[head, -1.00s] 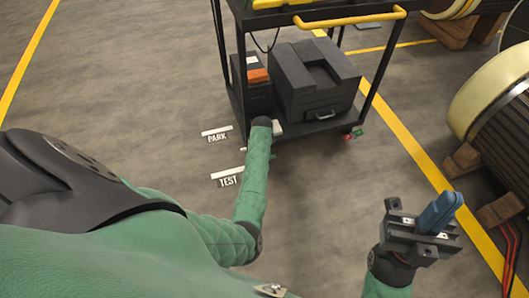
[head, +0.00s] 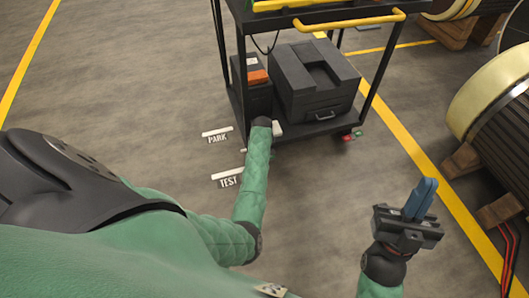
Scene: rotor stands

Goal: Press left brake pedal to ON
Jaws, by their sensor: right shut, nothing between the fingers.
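The black cart (head: 304,142) stands at the top centre. At its front right foot, a small red and green part (head: 352,135) shows, too small to read. The left brake pedal is not clearly visible; my left arm covers the area by the cart's front left foot. My left arm reaches up to the lower shelf's front edge, and its gripper is hidden behind the wrist. A small pale block shows just right of that wrist; I cannot tell what it is. My right gripper (head: 425,188) is shut and empty at the lower right, its blue fingers pointing up, away from the cart.
Floor labels PARK (head: 217,135) and TEST (head: 228,177) lie left of my left arm. A dark case (head: 313,80) sits on the cart's lower shelf. A large drum (head: 490,105) on wooden chocks stands at right. Floor between the cart and my right gripper is clear.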

